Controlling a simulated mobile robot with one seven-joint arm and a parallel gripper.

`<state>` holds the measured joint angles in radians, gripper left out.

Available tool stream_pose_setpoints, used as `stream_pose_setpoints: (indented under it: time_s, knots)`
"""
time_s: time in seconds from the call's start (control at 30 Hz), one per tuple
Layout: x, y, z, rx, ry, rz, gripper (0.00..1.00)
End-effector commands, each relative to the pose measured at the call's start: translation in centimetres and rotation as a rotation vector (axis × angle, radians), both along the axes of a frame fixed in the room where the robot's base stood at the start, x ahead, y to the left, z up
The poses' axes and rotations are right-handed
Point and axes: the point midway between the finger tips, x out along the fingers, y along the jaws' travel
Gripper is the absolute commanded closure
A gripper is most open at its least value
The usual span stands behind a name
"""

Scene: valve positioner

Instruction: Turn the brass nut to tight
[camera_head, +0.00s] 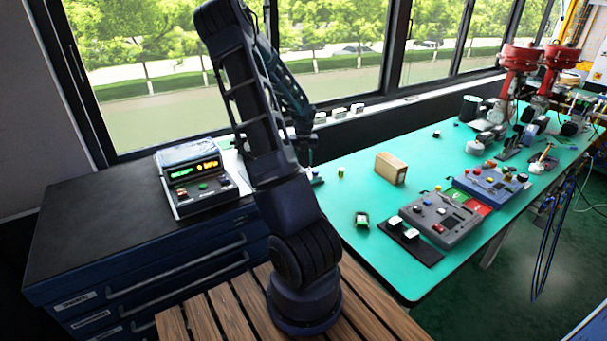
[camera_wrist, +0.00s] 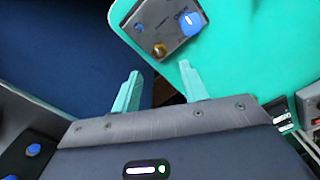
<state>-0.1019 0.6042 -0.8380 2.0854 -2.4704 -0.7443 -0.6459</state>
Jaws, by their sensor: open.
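A small brass nut (camera_wrist: 159,51) shows in the wrist view on the lower corner of a grey plate (camera_wrist: 163,22). The plate lies on the green bench top, and its lettering is too blurred to read. A blue knob (camera_wrist: 140,28) and a larger blue knob with a white mark (camera_wrist: 191,21) sit on the same plate. My gripper (camera_wrist: 160,68) is open and empty. Its two pale green fingers point at the plate, with the nut just beyond the gap between the tips. In the head view my arm hides most of the gripper and the nut cannot be made out.
The green bench (camera_head: 350,245) stands right of a dark drawer cabinet (camera_head: 90,225) carrying a display unit (camera_head: 200,180). A cardboard box (camera_head: 390,168), a small green-white block (camera_head: 362,220) and a grey control box (camera_head: 440,218) stand on the bench. Windows line the back.

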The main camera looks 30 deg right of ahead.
Motion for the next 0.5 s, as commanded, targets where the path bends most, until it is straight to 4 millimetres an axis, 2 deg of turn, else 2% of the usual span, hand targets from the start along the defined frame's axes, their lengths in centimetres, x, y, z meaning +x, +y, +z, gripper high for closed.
stream_pose_setpoints:
  time_s: [0.1,0.3,0.5]
  knots:
    - [-0.1,-0.1,-2.2,0.001,0.003,-0.003,0.56]
    - [0.0,0.0,-5.2,0.001,0.0,-0.002,0.56]
    - [0.0,0.0,-6.9,0.0,-0.001,-0.001,0.56]
